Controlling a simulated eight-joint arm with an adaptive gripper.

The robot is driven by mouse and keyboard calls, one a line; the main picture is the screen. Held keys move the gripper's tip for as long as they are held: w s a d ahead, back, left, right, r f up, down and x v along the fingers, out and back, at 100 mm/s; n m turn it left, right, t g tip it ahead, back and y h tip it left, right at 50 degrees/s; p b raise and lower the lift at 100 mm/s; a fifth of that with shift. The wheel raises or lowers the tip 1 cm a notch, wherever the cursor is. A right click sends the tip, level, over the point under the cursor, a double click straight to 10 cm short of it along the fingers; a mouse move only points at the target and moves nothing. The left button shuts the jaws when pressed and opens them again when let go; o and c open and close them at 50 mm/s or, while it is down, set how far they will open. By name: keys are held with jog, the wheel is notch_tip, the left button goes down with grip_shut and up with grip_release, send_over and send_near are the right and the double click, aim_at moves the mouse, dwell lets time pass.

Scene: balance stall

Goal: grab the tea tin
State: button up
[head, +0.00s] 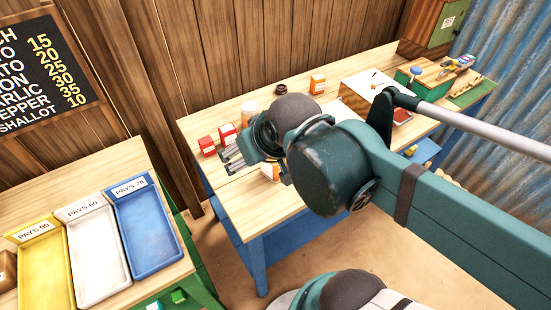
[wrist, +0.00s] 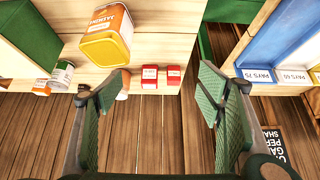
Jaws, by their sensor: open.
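The likely tea tin is an orange and yellow tin (wrist: 106,38) with a white label that seems to read "JASMINE". It stands on the wooden table at the upper left of the wrist view, outside the jaws and beside the left finger. In the head view the tin (head: 271,171) shows low behind my wrist, partly hidden. My gripper (head: 231,158) is over the table's left part. In the wrist view its green fingers (wrist: 165,72) are spread wide, with nothing held between them.
Two small red boxes (head: 206,146) (head: 227,133) stand near the gripper. A jar (head: 250,108), a dark round item (head: 281,87) and an orange box (head: 318,83) stand farther back. Yellow, white and blue trays (head: 150,237) lie on the left table. A plank wall (head: 235,45) closes the back.

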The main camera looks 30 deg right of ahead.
jog(key=shift+w, duration=0.1)
jog(key=m+g+h+p, duration=0.1)
jog(key=m+g+p, duration=0.4)
jog(key=m+p, duration=0.6)
send_over(271, 171)
jog(key=w+b, duration=0.1)
jog(key=w, duration=0.1)
jog(key=f, duration=0.4)
jog(key=shift+w+m, duration=0.2)
jog(key=shift+m, duration=0.2)
jog(key=d+f+m+g+p, duration=0.1)
jog(key=d+f+m+p, duration=0.1)
jog(key=m, duration=0.1)
jog(key=shift+h, duration=0.3)
jog(key=shift+s+d+f+m+g, duration=0.1)
jog(key=shift+d+f+m+g, duration=0.1)
jog(key=shift+m+g, duration=0.1)
jog(key=shift+f, duration=0.15)
jog(key=shift+d+f, duration=0.15)
jog(key=shift+f, duration=1)
